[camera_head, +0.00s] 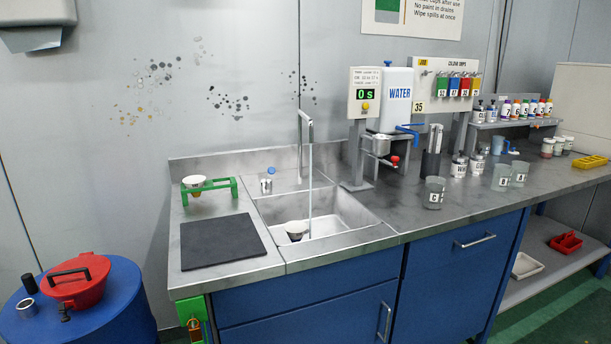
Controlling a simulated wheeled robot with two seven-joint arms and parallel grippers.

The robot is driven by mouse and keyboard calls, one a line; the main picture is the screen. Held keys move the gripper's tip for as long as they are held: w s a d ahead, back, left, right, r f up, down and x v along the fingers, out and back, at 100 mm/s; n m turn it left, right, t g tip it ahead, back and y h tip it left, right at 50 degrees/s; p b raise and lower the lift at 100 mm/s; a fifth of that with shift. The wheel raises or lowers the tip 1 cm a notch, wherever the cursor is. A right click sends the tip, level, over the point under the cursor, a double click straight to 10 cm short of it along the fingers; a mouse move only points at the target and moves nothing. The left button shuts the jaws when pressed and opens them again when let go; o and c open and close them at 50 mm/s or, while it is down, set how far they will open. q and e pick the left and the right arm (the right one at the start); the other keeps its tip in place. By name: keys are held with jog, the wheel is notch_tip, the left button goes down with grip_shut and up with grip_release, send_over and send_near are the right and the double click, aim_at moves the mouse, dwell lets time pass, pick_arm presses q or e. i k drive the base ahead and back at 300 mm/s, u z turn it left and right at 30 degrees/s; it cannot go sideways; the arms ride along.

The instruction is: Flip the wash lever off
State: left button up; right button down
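The tall grey faucet (303,128) stands at the back of the sink (338,222). A thin pale stream of water (310,185) runs from its spout down into the basin. A small metal fitting with a blue knob (269,177) stands on the counter just left of the faucet; it may be the wash lever, but its position is too small to read. A small cup with a dark outside and white rim (296,232) sits in the sink's left part, left of the stream. Neither of my grippers shows.
A green stand (211,186) holds a white funnel-like cup, behind a dark mat (222,242) left of the sink. Right of the sink stand the water dispenser (395,98) and several labelled cups. A red-lidded pot (80,284) sits on a blue drum.

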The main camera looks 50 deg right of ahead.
aim_at(271, 170)
jog(key=z, duration=0.45)
jog(key=i, duration=0.4)
jog(key=z, duration=0.45)
